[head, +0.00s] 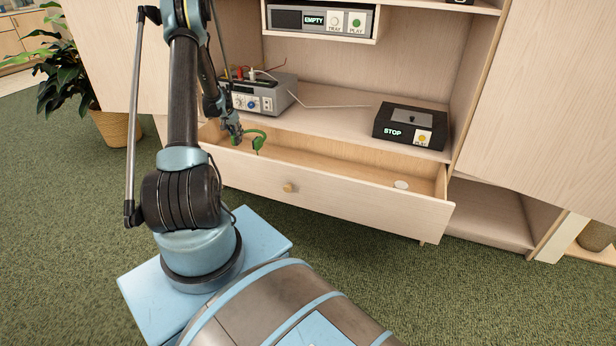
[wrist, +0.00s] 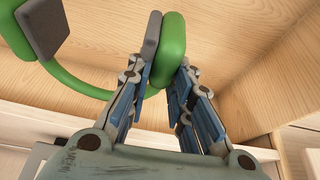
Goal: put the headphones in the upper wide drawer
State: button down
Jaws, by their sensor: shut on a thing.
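The green headphones (head: 256,137) have grey ear pads and are at the left end of the open upper wide drawer (head: 330,197). My gripper (head: 237,133) is over that end of the drawer. In the wrist view, my gripper (wrist: 163,78) is shut on one ear cup of the headphones (wrist: 173,48), with a blue-padded finger on each side. The green band and the other cup extend to the upper left. Wooden drawer surfaces lie behind them. I cannot tell whether the headphones touch the drawer floor.
On the shelf above stand a grey device with knobs (head: 262,96) and a black box marked STOP (head: 410,124). A player marked EMPTY (head: 320,20) is higher up. The drawer's middle is clear.

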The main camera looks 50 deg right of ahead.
jog(key=shift+m, duration=0.3)
jog(key=shift+s+d+f, duration=0.1)
jog(key=shift+d+f, duration=0.25)
jog(key=shift+f, duration=1.65)
jog(key=shift+s+d+f, duration=0.1)
jog(key=shift+d+f, duration=0.3)
jog(key=shift+f, duration=1.55)
jog(key=shift+d+f, duration=0.35)
jog(key=shift+f, duration=1.65)
jog(key=c, duration=1.4)
grip_release()
jog(key=shift+f, duration=0.1)
jog(key=shift+c, duration=0.2)
